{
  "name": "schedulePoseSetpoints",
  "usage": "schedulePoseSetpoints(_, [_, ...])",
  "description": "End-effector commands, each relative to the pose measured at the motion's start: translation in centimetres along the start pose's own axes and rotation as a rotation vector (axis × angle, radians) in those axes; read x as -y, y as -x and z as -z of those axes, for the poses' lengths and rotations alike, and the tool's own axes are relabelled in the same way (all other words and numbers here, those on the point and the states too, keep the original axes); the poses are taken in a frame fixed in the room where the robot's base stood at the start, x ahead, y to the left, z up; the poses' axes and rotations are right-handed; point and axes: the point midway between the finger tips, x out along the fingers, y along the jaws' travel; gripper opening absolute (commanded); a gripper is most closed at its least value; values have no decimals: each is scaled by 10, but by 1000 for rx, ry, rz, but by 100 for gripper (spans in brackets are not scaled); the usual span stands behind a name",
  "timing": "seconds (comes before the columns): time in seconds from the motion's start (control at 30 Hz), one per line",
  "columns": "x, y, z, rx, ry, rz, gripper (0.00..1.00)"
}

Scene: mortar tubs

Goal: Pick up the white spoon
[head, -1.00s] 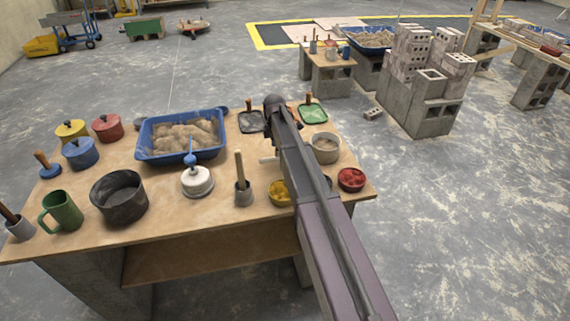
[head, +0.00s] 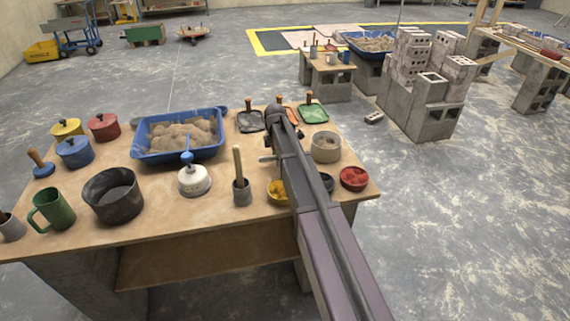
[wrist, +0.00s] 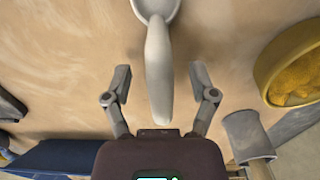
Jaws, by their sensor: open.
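The white spoon (wrist: 158,60) lies on the wooden table in the wrist view, its bowl at the top edge and its handle pointing down toward my palm. My gripper (wrist: 160,82) is open, with one finger on each side of the handle and a gap on both sides. I cannot tell how far the fingertips are above the table. In the head view my arm covers most of the spoon and the fingers; only a small pale piece shows left of the arm.
A yellow-filled bowl (wrist: 292,70) and a grey cup with a stick (wrist: 247,135) lie right of the fingers.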

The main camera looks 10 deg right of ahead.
Motion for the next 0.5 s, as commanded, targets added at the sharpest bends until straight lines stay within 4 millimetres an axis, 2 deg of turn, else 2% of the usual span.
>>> schedulePoseSetpoints(0.4, [0, 0, 0, 0, 0, 0, 74])
schedulePoseSetpoints(0.5, [0, 0, 0, 0, 0, 0, 45])
